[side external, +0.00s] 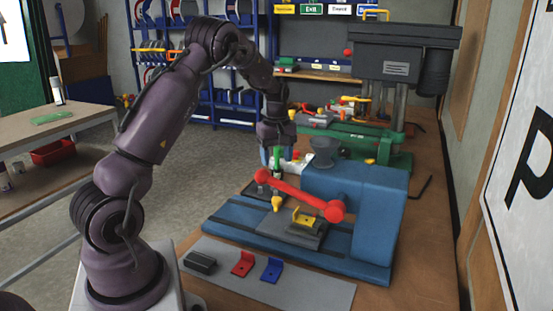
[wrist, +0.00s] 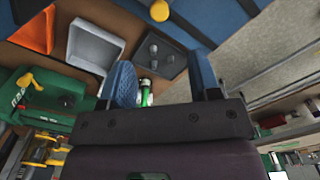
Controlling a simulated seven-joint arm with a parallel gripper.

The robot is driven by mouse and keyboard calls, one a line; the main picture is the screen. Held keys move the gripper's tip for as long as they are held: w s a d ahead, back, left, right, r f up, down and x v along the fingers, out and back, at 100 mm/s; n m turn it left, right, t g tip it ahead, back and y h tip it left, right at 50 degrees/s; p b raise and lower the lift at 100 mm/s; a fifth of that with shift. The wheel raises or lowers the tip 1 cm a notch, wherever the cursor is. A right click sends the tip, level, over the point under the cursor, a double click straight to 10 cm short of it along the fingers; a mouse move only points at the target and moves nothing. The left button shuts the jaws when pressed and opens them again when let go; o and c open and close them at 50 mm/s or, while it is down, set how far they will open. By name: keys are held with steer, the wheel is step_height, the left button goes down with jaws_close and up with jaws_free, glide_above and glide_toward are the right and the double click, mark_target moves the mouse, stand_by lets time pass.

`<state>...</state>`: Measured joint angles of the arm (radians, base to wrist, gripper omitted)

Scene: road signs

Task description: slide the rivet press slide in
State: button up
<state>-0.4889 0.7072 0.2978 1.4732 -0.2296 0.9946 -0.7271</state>
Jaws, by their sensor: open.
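The blue rivet press (side external: 355,195) stands on the bench, with a red lever (side external: 300,193) slanting across its front and a yellow tip (side external: 277,203) below it. A grey slide plate (side external: 290,234) lies on the press's blue base, carrying a yellow bracket (side external: 304,217); it appears to sit partly out from the body. My gripper (side external: 277,157) is above the bench behind the lever's upper end, apart from the slide. In the wrist view my gripper (wrist: 163,65) has its fingers spread with nothing held; a green-and-white bottle (wrist: 147,91) shows beyond them.
A grey mat in front holds a black block (side external: 200,262), a red bracket (side external: 243,263) and a blue bracket (side external: 271,269). The wrist view shows a dark pegged tray (wrist: 160,52), a pale tray (wrist: 95,45) and an orange tray (wrist: 36,31).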

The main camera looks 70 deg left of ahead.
steer(key=shift+s+a, duration=0.2)
steer(key=shift+a, duration=0.05)
steer(key=c, duration=0.3)
steer(key=s+a, duration=0.1)
steer(key=s+a+f+n, duration=0.1)
steer(key=a, duration=0.1)
steer(key=s+a+f+n, duration=0.1)
steer(key=s+a, duration=0.1)
steer(key=shift+s+h, duration=0.1)
steer(key=shift+h, duration=0.2)
jaws_close()
steer(key=s+a+f+n+t+h, duration=0.1)
steer(key=s+a+n+h, duration=0.1)
steer(key=s+a+n, duration=0.15)
steer(key=shift+n+t+h, duration=0.4)
steer(key=shift+n+t, duration=0.3)
steer(key=shift+n, duration=0.15)
steer(key=x, duration=0.3)
steer(key=w+x, duration=0.1)
steer(key=x, duration=0.3)
steer(key=w+x, duration=0.1)
steer(key=x, duration=0.2)
steer(key=shift+d+r, duration=0.1)
steer(key=shift+d, duration=0.1)
steer(key=shift+w+d+r, duration=0.15)
steer(key=shift+w+d, duration=0.65)
steer(key=shift+d, duration=0.2)
steer(key=shift+w+d, duration=0.35)
steer(key=shift+d, duration=0.1)
